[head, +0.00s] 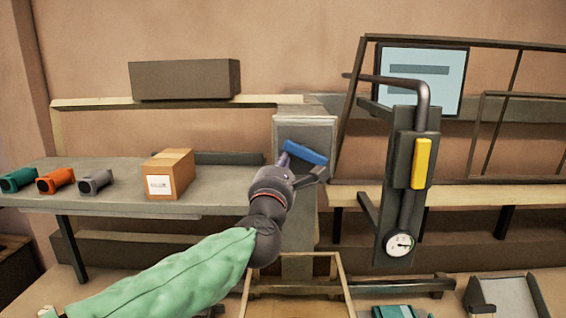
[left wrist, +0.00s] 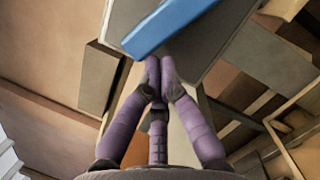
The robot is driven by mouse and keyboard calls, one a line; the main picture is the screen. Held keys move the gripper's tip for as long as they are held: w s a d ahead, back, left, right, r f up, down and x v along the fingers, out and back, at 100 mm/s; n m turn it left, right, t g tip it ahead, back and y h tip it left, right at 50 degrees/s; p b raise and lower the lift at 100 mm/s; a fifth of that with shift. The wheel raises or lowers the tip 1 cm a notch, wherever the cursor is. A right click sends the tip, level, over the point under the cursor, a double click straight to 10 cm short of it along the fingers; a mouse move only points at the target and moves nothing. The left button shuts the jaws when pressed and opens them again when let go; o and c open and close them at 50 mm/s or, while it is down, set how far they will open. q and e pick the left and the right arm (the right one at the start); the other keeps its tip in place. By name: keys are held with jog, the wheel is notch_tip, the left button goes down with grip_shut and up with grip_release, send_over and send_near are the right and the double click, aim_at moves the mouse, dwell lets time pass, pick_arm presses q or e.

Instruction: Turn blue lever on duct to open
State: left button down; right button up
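The blue lever (head: 305,152) sits on the front of a grey duct box (head: 290,125) and slants down to the right in the head view. In the left wrist view the blue lever (left wrist: 165,25) crosses the top, just beyond my fingertips. My left gripper (head: 293,167) is directly in front of the lever and overlaps its lower side. In the left wrist view its purple fingers (left wrist: 159,72) are drawn together with nothing visible between them. I cannot tell whether the tips touch the lever. My right gripper is not in view.
A dark panel with a yellow handle (head: 421,163) and a gauge (head: 400,244) stands to the right. A bench (head: 120,190) at left holds a cardboard box (head: 169,173) and teal, orange and grey scanner-like items. An open wooden frame (head: 297,290) is below the duct.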

aim_at(288, 143)
pick_arm(q)
jog(key=shift+a+r+m+g+h+p, duration=0.15)
jog(key=shift+r+m+p, duration=0.15)
jog(key=shift+m+p, duration=0.35)
jog(key=shift+d+r+m+g+h+p, duration=0.15)
jog(key=shift+r+m+p, duration=0.15)
jog(key=shift+m+p, duration=0.35)
jog(key=shift+a+r+m+p, duration=0.1)
jog(key=shift+r+m+p, duration=0.25)
jog(key=shift+m+p, duration=0.5)
jog(key=shift+r+m+p, duration=0.25)
jog(key=shift+m+p, duration=0.4)
jog(key=shift+p, duration=0.1)
jog(key=shift+r+m+g+h+p, duration=0.15)
jog(key=shift+m+g+h+p, duration=0.15)
jog(key=shift+m+p, duration=0.25)
jog(key=shift+d+r+m+g+p, duration=0.25)
jog(key=shift+m+p, duration=0.5)
jog(key=shift+p, duration=0.4)
jog(key=shift+d+r+m+g+p, duration=0.2)
jog(key=shift+r+m+g+p, duration=0.2)
jog(key=shift+m+p, duration=0.85)
dwell(1.1)
